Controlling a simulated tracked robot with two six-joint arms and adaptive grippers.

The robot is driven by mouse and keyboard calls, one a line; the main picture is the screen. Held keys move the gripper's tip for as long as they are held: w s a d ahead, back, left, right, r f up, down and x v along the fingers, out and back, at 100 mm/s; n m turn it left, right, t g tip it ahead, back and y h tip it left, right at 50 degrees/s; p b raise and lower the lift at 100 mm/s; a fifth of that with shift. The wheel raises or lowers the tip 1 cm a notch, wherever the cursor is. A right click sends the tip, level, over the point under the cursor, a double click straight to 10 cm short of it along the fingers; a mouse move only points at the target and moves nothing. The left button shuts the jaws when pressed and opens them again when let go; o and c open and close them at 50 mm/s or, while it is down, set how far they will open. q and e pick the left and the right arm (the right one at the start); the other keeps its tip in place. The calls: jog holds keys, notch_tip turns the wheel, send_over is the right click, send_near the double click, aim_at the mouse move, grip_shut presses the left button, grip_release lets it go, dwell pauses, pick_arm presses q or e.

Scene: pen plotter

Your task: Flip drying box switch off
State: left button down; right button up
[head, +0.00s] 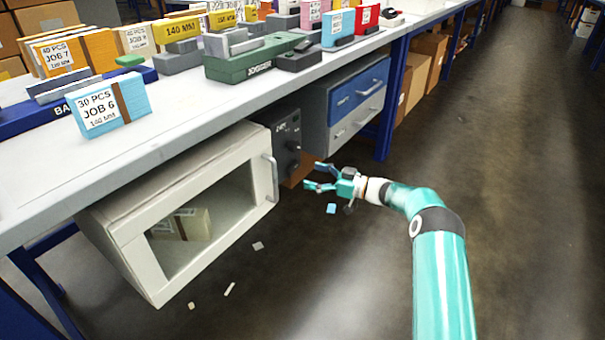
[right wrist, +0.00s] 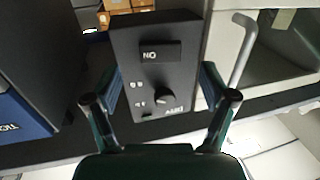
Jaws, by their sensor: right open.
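The drying box (head: 120,208) is a cream cabinet with a window and handle, hung under the bench. Its dark control panel (head: 287,143) is at its right end. In the right wrist view the panel (right wrist: 125,45) shows upside down, with a dark rectangular switch (right wrist: 160,50) beside an ON label and a round knob (right wrist: 166,97). Whether the switch is pressed cannot be told. My right gripper (head: 317,176) is open and empty, in front of the panel and apart from it in the head view. Its fingers flank the panel in the wrist view. My left gripper is out of view.
A grey drawer unit with a blue drawer (head: 358,92) hangs right of the panel. The bench top (head: 50,185) overhangs the box. A blue bench leg (head: 391,100) stands farther right. Small scraps (head: 257,246) lie on the floor, which is open at right.

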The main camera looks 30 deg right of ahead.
jog(key=v, duration=0.7)
dwell(0.3)
